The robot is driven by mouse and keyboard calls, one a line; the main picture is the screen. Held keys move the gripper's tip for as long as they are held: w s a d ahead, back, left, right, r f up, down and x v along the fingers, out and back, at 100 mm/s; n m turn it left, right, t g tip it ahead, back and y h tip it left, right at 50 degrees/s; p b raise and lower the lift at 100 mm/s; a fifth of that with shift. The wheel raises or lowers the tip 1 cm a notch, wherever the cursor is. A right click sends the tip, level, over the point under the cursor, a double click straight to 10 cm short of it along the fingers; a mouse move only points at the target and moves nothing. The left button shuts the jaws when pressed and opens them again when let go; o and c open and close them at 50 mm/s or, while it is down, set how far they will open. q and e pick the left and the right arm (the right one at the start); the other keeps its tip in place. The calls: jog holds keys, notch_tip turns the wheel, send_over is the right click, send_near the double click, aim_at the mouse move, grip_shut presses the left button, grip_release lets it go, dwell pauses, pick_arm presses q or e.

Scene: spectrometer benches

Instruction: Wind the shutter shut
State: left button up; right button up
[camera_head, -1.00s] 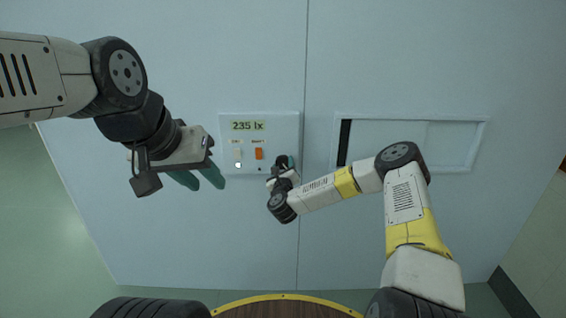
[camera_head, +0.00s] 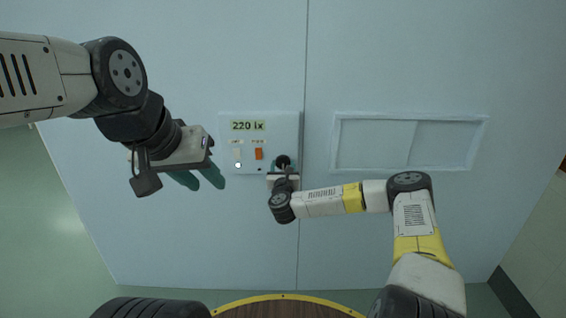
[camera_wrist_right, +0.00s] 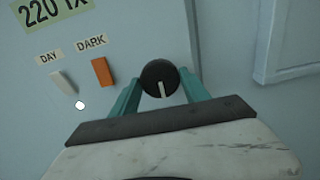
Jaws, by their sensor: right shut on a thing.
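The shutter (camera_head: 385,143) is a framed pair of pale panels on the wall at the right, and no dark gap shows in it. The control panel (camera_head: 225,160) carries a display (camera_head: 248,126) reading 220 lx, a white DAY switch (camera_head: 237,154) and an orange DARK switch (camera_head: 259,154). A black round knob (camera_wrist_right: 160,78) with a white pointer line sits at the panel's right side. My right gripper (camera_wrist_right: 160,88) is shut on the knob, one green finger on each side. My left gripper (camera_head: 200,180) hangs left of the panel, its green fingers apart and empty.
A small white lamp (camera_head: 238,165) glows below the DAY switch. A wall seam (camera_head: 306,60) runs between panel and shutter. A brown round top with a yellow rim (camera_head: 283,296) shows at the bottom edge.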

jog(key=shift+f, duration=0.1)
jog(key=o, duration=1.4)
jog(key=shift+s, duration=0.1)
jog(key=s, duration=0.7)
jog(key=shift+s, duration=0.3)
